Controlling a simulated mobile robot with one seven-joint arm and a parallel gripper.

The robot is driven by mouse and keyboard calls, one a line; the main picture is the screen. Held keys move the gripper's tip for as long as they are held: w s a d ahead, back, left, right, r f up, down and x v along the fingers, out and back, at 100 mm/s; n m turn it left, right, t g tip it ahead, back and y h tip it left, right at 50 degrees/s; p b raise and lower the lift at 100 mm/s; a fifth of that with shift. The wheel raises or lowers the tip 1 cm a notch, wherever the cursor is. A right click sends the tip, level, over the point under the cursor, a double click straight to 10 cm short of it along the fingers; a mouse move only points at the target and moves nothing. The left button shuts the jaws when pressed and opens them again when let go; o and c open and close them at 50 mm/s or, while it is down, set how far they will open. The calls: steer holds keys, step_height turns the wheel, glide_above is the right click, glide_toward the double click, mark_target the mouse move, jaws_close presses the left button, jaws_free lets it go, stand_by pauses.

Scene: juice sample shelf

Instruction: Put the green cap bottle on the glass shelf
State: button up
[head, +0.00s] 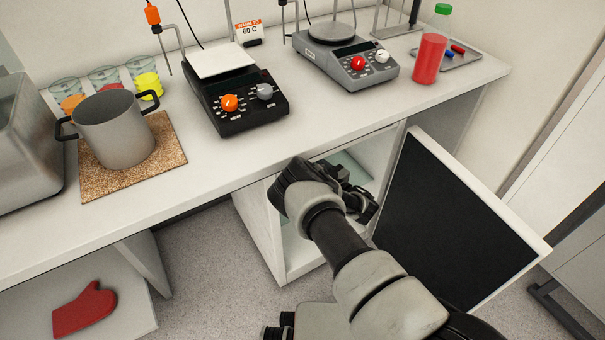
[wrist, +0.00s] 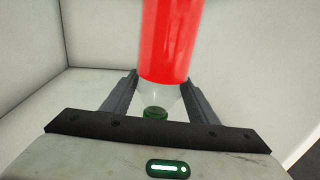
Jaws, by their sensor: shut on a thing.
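A bottle of red juice (wrist: 170,40) with a green cap (wrist: 155,112) is between the fingers of my gripper (wrist: 160,92) in the wrist view. My gripper is shut on it at the clear neck, with the cap toward the camera. In the head view my gripper (head: 360,200) is at the open white cabinet (head: 262,235) under the counter; my arm hides the held bottle there. A pale greenish pane, apparently the glass shelf (head: 343,168), shows partly inside the cabinet. Another red bottle with a green cap (head: 429,58) stands on the counter at the right.
The cabinet door (head: 455,225) stands open to the right of my arm. The counter edge (head: 215,184) runs above the cabinet. Two hot plates (head: 240,118) (head: 345,88), a pot (head: 115,135) on a cork mat (head: 95,188) and a small tray (head: 462,60) stand on the counter.

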step_height(320, 180, down, 4)
steer(key=shift+a+f+b, duration=0.1)
steer(key=shift+a+b, duration=0.05)
steer(key=shift+b, duration=0.75)
steer(key=shift+w+a+f, duration=0.1)
steer(key=shift+w+f, duration=0.05)
steer(key=shift+w, duration=0.05)
steer(key=o, duration=1.3)
steer(key=shift+f, duration=0.1)
steer(key=o, duration=0.4)
steer(key=shift+r, duration=0.2)
steer(key=shift+s+d, duration=0.15)
steer(key=shift+d, duration=0.1)
steer(key=p+v, duration=0.3)
steer(key=v, duration=0.8)
steer(key=shift+s+d, duration=0.2)
